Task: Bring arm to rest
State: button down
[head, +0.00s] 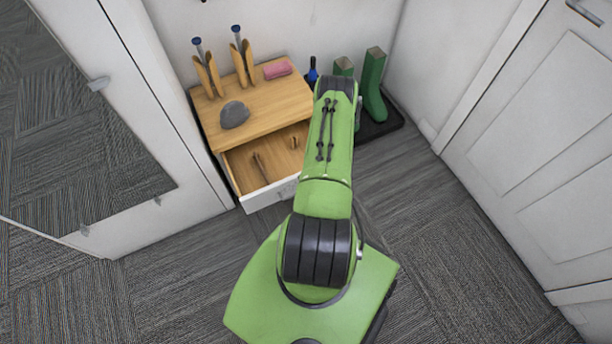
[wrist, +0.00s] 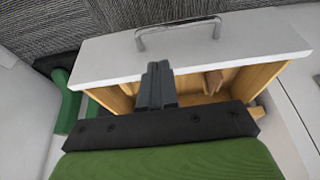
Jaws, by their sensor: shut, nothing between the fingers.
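My green arm (head: 325,175) reaches forward from my base toward a small wooden cabinet (head: 262,112) in the head view. My gripper is hidden behind the arm there. In the wrist view my gripper (wrist: 158,68) shows with its dark fingers together and nothing between them. It appears over the cabinet's open drawer (wrist: 190,58), which has a white front and a metal handle (wrist: 178,24). I cannot tell how far the fingers are from the drawer. In the head view the drawer (head: 270,200) is pulled out, with small wooden items inside.
On the cabinet top are a grey stone-like object (head: 235,115), a pink block (head: 277,69) and two wooden stands with blue-topped items (head: 243,57). Green boots (head: 373,85) stand on a dark tray (head: 385,127) to the right. A mirror door is left, a white door (head: 550,150) right. Carpet between is clear.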

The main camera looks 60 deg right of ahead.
jog(key=shift+w, duration=0.1)
jog(key=w+a+r+n+p, duration=0.1)
jog(key=w+r, duration=0.4)
jog(key=r, duration=0.4)
jog(key=w+r+n+t+p, duration=0.1)
jog(key=w+r, duration=0.3)
jog(key=r, duration=0.4)
jog(key=w+a+r+n+p, duration=0.1)
jog(key=w+r, duration=0.4)
jog(key=r, duration=0.4)
jog(key=w+a+r+n+p, duration=0.1)
jog(key=a+r, duration=0.4)
jog(key=r, duration=0.4)
jog(key=w+a+r+p, duration=0.1)
jog(key=a+r, duration=0.5)
jog(key=r, duration=0.2)
jog(key=s+a+r+n+y, duration=0.1)
jog(key=s+a+r, duration=0.3)
jog(key=a+r, duration=0.4)
jog(key=s+a+r+p, duration=0.1)
jog(key=s+a+r, duration=0.3)
jog(key=s, duration=0.4)
jog(key=s+a+r+n+t+y+p, duration=0.1)
jog(key=s+a+r+p, duration=0.1)
jog(key=s+a+r, duration=0.2)
jog(key=s+r, duration=0.2)
jog(key=s, duration=0.1)
jog(key=shift+s+a+r, duration=0.25)
jog(key=shift+s+a, duration=0.05)
jog(key=shift+s, duration=0.05)
